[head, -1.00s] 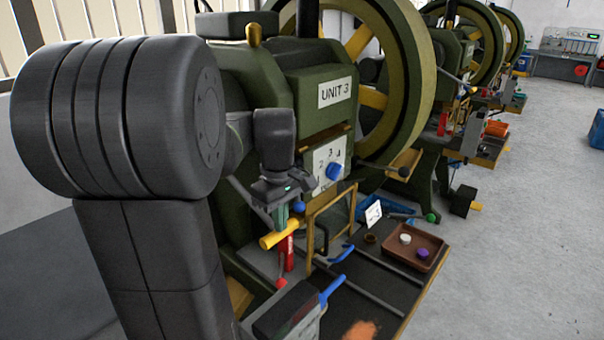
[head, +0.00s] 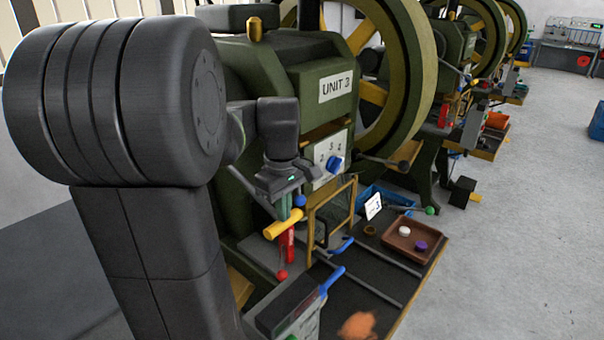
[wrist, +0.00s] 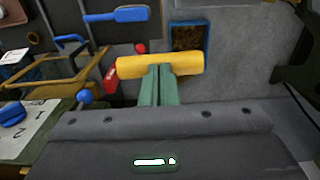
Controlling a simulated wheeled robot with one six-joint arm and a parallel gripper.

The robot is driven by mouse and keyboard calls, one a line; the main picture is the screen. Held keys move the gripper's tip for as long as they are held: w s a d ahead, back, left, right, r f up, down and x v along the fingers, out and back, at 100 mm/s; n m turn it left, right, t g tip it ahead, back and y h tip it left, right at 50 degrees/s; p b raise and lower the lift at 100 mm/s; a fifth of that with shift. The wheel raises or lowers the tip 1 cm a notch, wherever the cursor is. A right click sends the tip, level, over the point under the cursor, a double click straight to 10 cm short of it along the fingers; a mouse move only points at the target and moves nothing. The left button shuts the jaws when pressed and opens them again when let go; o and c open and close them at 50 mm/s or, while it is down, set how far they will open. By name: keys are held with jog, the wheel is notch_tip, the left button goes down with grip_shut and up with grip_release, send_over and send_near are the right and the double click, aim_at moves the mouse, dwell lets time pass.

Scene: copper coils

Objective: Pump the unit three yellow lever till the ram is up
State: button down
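The yellow lever handle (head: 283,223) is a short bar low on the front of the green press marked UNIT 3 (head: 337,84). In the wrist view the yellow handle (wrist: 190,65) lies across the picture, just beyond the fingertips. My gripper (head: 284,212) points down at the handle. Its two green fingers (wrist: 160,70) are together with no clear gap, and their tips overlap the handle's middle; they appear to touch it, not wrap around it. The ram cannot be made out clearly in either view.
A yellow-framed guard (head: 330,215), a red upright part (head: 290,246) and a blue ball knob (head: 300,200) stand close to the handle. A blue-handled tool (head: 333,280) is below. A brown tray (head: 400,245) lies at right. Open floor lies beyond.

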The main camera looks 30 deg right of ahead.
aim_at(277, 220)
jog(key=shift+s+f, duration=0.15)
jog(key=shift+f, duration=0.15)
jog(key=shift+w+a+f+b, duration=0.15)
jog(key=shift+w+f+b, duration=0.25)
jog(key=shift+f, duration=0.45)
jog(key=shift+w+a+f+b, duration=0.1)
jog(key=shift+w+f+b, duration=0.15)
jog(key=shift+f+b, duration=0.5)
jog(key=shift+w+a+f+b, duration=0.15)
jog(key=shift+w+f+b, duration=0.15)
jog(key=shift+f, duration=0.8)
jog(key=shift+w+f+b, duration=0.2)
jog(key=shift+f+b, duration=0.2)
jog(key=shift+f, duration=0.15)
jog(key=w+f+b, duration=0.1)
jog(key=w+a+f, duration=0.1)
jog(key=f, duration=0.1)
jog(key=shift+w+f+b, duration=0.2)
jog(key=shift+w+b, duration=0.05)
jog(key=shift+b, duration=0.15)
